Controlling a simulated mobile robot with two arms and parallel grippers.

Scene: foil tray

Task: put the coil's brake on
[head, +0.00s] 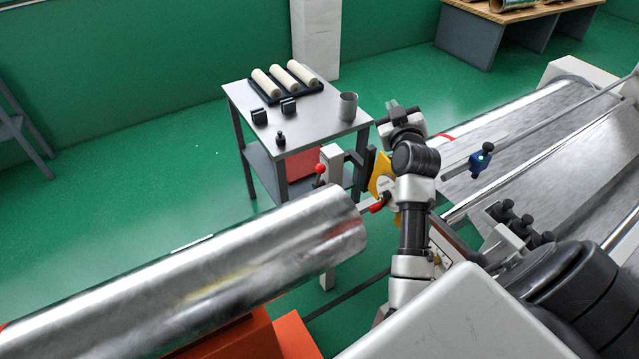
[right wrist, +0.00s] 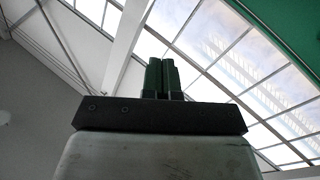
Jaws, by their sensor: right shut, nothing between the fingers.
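The coil (head: 200,275) is a large shiny foil roll lying slantwise at the left in the head view. Beyond its right end is a pale upright block (head: 331,160) with a red-knobbed lever (head: 320,169). A yellow part (head: 381,175) and a red grip (head: 377,207) are to the right of the block. Which of these is the brake I cannot tell. My right gripper (head: 394,105) is above and right of them, apart from the knob. Its fingers (right wrist: 163,78) are together and empty against the skylight in the right wrist view. My left gripper is out of view.
A grey side table (head: 235,95) behind holds several pale rolls (head: 283,78), small dark blocks and a grey cup (head: 348,106). An orange stand (head: 295,335) is under the coil. Long metal machinery (head: 590,150) fills the right side. Green floor is open at the left.

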